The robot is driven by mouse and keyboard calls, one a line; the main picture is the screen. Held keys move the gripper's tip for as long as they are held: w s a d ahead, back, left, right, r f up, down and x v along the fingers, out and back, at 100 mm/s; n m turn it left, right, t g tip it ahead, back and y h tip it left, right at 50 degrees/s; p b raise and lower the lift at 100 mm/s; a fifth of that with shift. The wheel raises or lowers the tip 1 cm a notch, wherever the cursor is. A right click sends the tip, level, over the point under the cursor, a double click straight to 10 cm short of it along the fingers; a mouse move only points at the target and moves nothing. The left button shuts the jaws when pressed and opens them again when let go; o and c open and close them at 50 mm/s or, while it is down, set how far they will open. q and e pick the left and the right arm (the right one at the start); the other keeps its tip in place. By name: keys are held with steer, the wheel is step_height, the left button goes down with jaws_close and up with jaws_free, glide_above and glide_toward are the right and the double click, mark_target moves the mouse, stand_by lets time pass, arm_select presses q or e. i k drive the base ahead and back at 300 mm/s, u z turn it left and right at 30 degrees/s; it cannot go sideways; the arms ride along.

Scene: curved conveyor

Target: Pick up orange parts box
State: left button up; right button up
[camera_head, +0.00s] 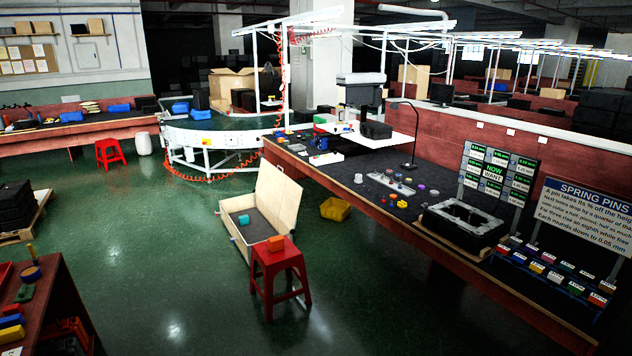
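An orange parts box (275,243) sits on top of a red stool (279,258) in the lower middle of the head view. It looks small and blocky, and nothing touches it except the stool's seat. Neither of my grippers shows in this view.
A long workbench (455,264) runs along the right. The green floor (160,255) left of the stool is clear.

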mark_target(275, 243)
steer(key=z, duration=0.5)
steer(key=i, duration=2.5)
steer(key=u, duration=0.2)
steer(key=i, duration=1.35)
steer(key=u, duration=1.7)
steer(key=i, duration=0.95)
steer(key=u, duration=0.65)
